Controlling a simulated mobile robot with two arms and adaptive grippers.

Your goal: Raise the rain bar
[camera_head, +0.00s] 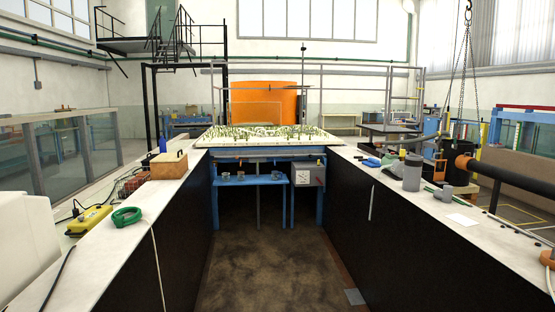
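A pale model bed (268,137) with many small green and white pieces on it stands at the far end of the aisle, on a blue stand (250,181). Thin grey metal bars (340,71) rise above and behind this bed, and a slim rectangular frame shows over it against an orange panel (265,98). Which of these bars is the rain bar I cannot tell from here. Neither of my grippers is in view.
White-topped counters run along both sides of a clear dark floor (282,262). A yellow control box (89,221), green coil (127,216) and wooden box (169,164) sit left. A grey container (412,173) sits right. A grey box (304,175) is under the bed.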

